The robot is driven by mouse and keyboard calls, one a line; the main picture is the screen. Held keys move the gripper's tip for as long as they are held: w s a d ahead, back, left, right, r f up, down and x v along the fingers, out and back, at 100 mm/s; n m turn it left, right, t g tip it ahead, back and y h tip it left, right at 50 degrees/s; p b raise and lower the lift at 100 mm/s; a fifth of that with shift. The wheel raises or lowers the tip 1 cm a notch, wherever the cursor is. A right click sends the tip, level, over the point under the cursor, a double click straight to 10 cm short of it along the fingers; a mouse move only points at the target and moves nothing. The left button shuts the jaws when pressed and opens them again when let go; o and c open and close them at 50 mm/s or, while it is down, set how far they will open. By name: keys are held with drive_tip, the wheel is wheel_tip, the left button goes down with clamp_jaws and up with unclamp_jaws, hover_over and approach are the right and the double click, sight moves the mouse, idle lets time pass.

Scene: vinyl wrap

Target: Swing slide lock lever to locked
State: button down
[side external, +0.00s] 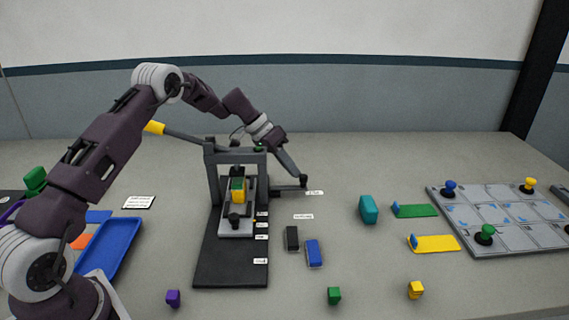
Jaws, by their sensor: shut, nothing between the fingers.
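The grey press frame (213,180) stands on a black base plate (230,270) left of the picture's middle. Its slide (237,231) carries a yellow and green block (238,188) and has a dark knob at the front. A dark lever (288,188) sticks out to the right from the frame's foot, ending near a small white label (314,192). My gripper (302,180) is shut and empty, pointing down at the lever's outer end. I cannot tell whether it touches the lever. The label's text is too small to read.
A yellow-tipped handle (154,128) rises left from the frame. A blue tray (118,247) lies left. A black block (292,238), a blue block (313,253) and a teal block (368,209) stand right. A grey tiled board (500,215) with coloured knobs is far right.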

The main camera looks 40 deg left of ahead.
drive_tip(key=shift+s+d+m+g+h, duration=0.15)
drive_tip(key=shift+d+m+g+h, duration=0.2)
drive_tip(key=shift+m, duration=0.35)
drive_tip(key=shift+s+d+m+g, duration=0.15)
drive_tip(key=shift+d+m+g, duration=0.15)
drive_tip(key=shift+m+g, duration=0.35)
drive_tip(key=shift+s+d, duration=0.3)
drive_tip(key=shift+s+d+m+g, duration=0.25)
drive_tip(key=shift+m+g, duration=0.15)
drive_tip(key=shift+m, duration=0.45)
drive_tip(key=shift+h, duration=0.25)
drive_tip(key=v, duration=0.7)
